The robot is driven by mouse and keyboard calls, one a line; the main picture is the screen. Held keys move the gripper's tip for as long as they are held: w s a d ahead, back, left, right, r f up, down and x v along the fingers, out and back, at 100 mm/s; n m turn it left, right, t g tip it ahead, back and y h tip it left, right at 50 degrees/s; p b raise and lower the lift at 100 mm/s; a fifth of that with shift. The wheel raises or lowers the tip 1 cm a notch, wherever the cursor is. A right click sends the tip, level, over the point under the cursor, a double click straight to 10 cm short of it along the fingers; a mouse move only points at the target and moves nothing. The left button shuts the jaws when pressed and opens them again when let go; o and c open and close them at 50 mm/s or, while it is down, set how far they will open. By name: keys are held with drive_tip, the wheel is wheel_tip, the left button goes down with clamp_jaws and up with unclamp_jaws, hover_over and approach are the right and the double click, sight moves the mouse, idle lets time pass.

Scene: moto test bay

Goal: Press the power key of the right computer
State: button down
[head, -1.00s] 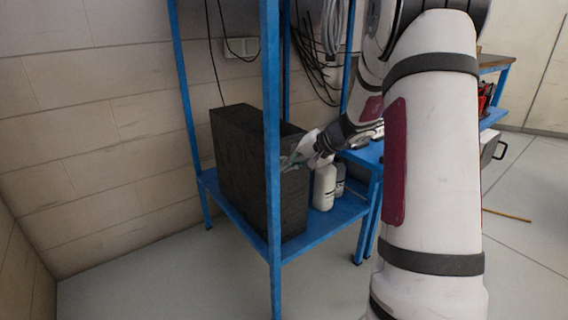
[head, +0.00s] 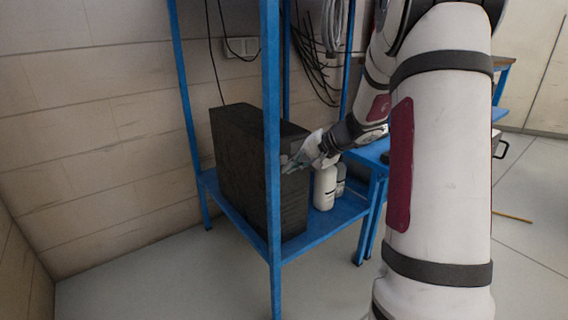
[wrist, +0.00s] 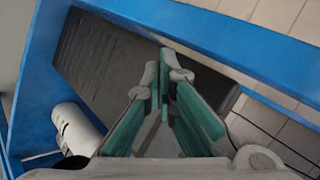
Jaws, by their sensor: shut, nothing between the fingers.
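A black computer tower (head: 240,165) stands upright on the lower shelf of a blue rack; it is the only computer I see in the head view. Its dark casing, with a slotted area, also fills the middle of the wrist view (wrist: 100,65). My gripper (head: 287,165) is at the upper part of the tower's narrow front face, partly behind the blue post. In the wrist view my gripper's fingers (wrist: 166,72) are together and empty, pointing at the dark casing. I cannot tell whether the tips touch it. I cannot make out the power key.
A blue rack post (head: 270,130) stands in front of the tower. White bottles (head: 325,187) stand on the shelf right of it; one shows in the wrist view (wrist: 77,130). Blue rack bars (wrist: 230,35) border the fingers. Black cables (head: 313,70) hang behind.

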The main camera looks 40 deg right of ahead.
drive_tip(key=shift+s, duration=0.1)
drive_tip(key=s+b, duration=0.2)
drive_tip(key=s, duration=0.2)
drive_tip(key=shift+s+d, duration=0.1)
drive_tip(key=shift+s, duration=0.3)
idle(0.8)
